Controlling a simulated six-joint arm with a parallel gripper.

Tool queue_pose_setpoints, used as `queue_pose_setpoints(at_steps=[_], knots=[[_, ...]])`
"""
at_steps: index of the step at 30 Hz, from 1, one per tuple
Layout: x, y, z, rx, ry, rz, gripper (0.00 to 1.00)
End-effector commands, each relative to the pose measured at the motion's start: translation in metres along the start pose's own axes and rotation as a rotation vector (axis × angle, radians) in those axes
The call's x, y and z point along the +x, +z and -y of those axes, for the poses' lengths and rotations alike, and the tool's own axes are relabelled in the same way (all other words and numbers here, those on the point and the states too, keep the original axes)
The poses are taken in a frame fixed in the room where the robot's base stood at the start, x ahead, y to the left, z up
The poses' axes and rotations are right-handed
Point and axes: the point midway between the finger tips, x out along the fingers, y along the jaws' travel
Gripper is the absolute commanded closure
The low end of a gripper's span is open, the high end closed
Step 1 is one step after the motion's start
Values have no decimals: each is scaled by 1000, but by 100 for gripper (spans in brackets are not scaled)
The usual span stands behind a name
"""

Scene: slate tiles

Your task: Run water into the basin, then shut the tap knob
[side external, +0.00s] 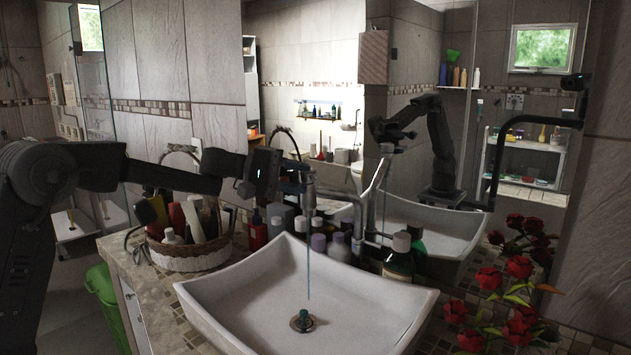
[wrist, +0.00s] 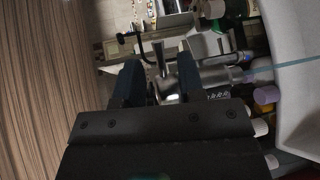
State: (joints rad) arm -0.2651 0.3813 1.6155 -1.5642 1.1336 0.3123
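The white basin (side external: 230,300) stands on the tiled counter, and its edge shows at the right of the wrist view (wrist: 297,105). A thin bluish stream of water (side external: 309,255) falls from the metal tap (side external: 309,192) to the drain plug (side external: 303,321); it also shows in the wrist view (wrist: 280,67). My gripper (side external: 292,180) is at the tap, left of the spout. In the wrist view its two fingers (wrist: 160,72) stand apart, with a shiny metal part of the tap between or just beyond them. The knob is partly hidden, and I cannot tell whether a finger touches it.
A wicker basket (side external: 190,255) of toiletries stands left of the basin. Several bottles (side external: 337,247) line its back edge, with a dark bottle (side external: 399,262) at the right. Red roses (side external: 518,268) fill the front right. A mirror (side external: 420,60) hangs behind.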

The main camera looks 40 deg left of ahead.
Motion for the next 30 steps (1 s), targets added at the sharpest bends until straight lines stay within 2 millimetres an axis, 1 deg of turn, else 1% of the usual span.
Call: queue_pose_setpoints(at_steps=[1, 3, 7, 12, 19, 30], knots=[[10, 1, 0, 0, 0, 2, 64], [19, 0, 0, -1, 0, 2, 64], [31, 0, 0, 0, 0, 1, 64], [37, 0, 0, -1, 0, -1, 64], [37, 0, 0, -1, 0, -1, 65], [37, 0, 0, -1, 0, -1, 100]])
